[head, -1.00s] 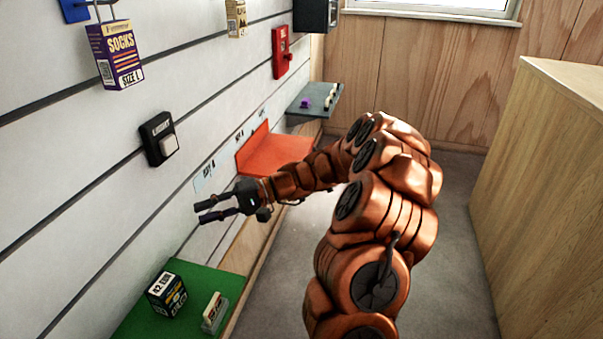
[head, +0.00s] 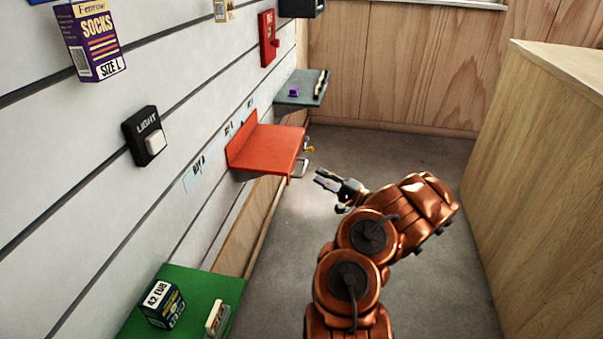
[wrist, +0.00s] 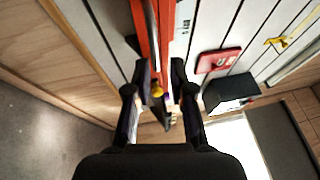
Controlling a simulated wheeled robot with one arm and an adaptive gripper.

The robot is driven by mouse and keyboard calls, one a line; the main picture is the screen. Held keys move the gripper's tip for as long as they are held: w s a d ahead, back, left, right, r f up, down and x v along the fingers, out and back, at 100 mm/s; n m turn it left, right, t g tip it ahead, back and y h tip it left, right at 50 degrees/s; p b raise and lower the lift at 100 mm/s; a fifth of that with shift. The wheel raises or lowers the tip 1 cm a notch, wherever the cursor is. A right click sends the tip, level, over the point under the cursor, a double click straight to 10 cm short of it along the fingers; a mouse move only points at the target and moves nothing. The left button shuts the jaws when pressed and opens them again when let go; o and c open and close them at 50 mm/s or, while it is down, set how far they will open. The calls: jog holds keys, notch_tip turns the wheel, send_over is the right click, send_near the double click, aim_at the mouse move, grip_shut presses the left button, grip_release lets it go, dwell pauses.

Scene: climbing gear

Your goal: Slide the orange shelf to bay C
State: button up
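The orange shelf (head: 268,148) is mounted on the slatted wall, beyond the green shelf and nearer than the grey one. A metal loop handle (head: 302,168) and a small yellow part (head: 310,149) show at its front edge. Small wall labels, one of them the near label (head: 197,174), are too blurred to read. My gripper (head: 317,177) is open and empty, just right of the handle and apart from it. In the wrist view the orange shelf (wrist: 166,25) lies ahead of the spread fingers, and the yellow part (wrist: 157,91) appears between them.
The green shelf (head: 205,283) at the near left carries a box and a small item. The grey shelf (head: 290,99) lies beyond the orange one. A light switch (head: 144,136) and a socks box (head: 91,40) are on the wall. A wooden cabinet (head: 540,180) stands right; floor between is open.

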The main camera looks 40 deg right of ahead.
aim_at(304, 167)
jog(key=shift+f+b+x, duration=0.25)
jog(key=shift+b+x, duration=0.1)
jog(key=shift+x, duration=1.55)
jog(key=shift+f+b+x, duration=0.2)
jog(key=shift+b+x, duration=0.15)
jog(key=shift+x, duration=1.5)
jog(key=shift+w+d, duration=0.15)
grip_shut()
